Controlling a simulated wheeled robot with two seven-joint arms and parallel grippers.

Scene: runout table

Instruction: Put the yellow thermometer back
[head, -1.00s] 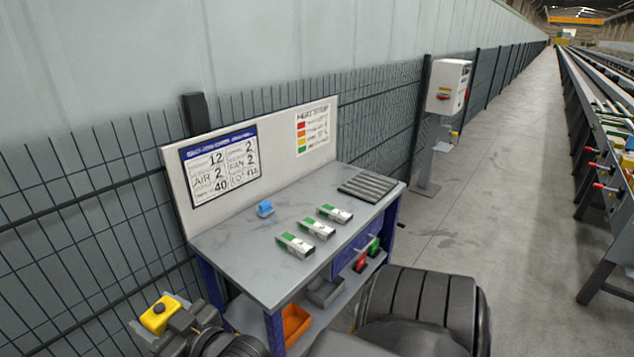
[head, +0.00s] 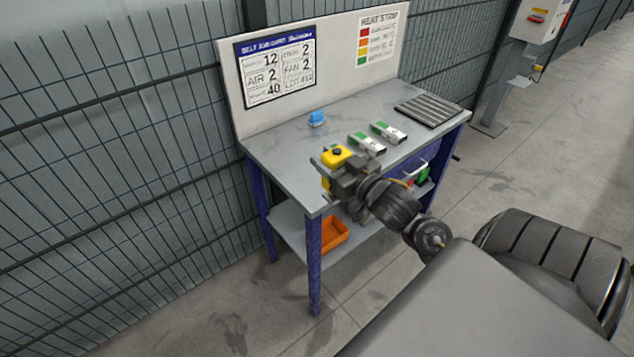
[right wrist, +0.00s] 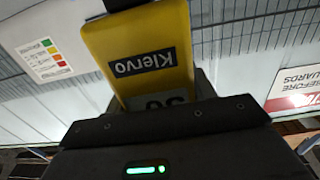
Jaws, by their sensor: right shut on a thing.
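The yellow thermometer (head: 336,156) has a black knob on top. My right gripper (head: 345,178) is shut on it and holds it upright by the table's front left corner; I cannot tell how high above or in front of the top it is. In the right wrist view the thermometer (right wrist: 142,50) fills the space between the jaws and shows a "Klervo" label and part of a grey display. My left gripper is not in view.
Two green-and-white devices (head: 367,143) (head: 389,132) show on the table; my gripper hides the place left of them. A ribbed dark mat (head: 428,110) lies at the right end. An orange bin (head: 333,232) is on the lower shelf. The tabletop's back left is clear.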

